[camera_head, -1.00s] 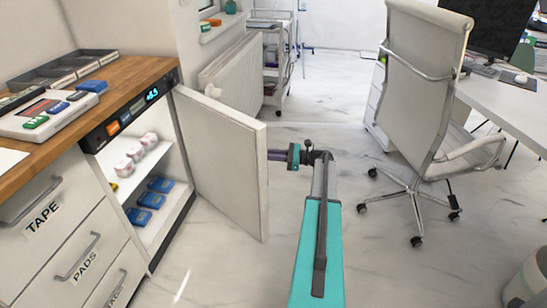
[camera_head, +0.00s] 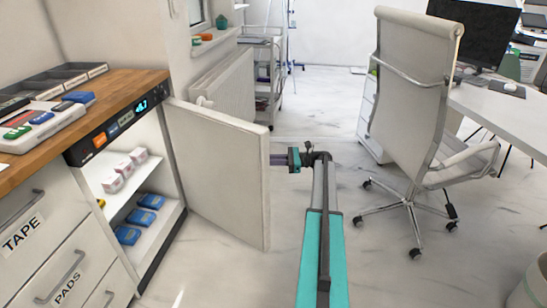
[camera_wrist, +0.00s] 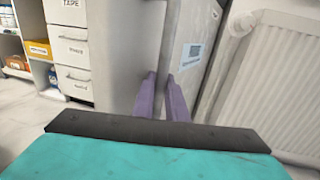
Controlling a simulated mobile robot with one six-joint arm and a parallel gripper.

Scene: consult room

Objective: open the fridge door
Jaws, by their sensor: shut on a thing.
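The small fridge (camera_head: 128,165) under the wooden counter stands with its white door (camera_head: 222,170) swung well open. Its lit shelves hold pink-and-white boxes (camera_head: 118,178) above and blue packs (camera_head: 145,208) below. My gripper (camera_head: 274,159) is at the door's free edge, on the side away from the hinge. In the wrist view, its two purple fingers (camera_wrist: 162,88) reach to the door (camera_wrist: 190,50), shut on it. The exact contact is partly hidden by the door in the head view.
A white radiator (camera_head: 222,95) stands behind the door. A wheeled trolley (camera_head: 262,75) is farther back. An office chair (camera_head: 415,90) and a desk (camera_head: 510,115) are on the right. Labelled drawers (camera_head: 40,235) are left of the fridge. Pale floor between is clear.

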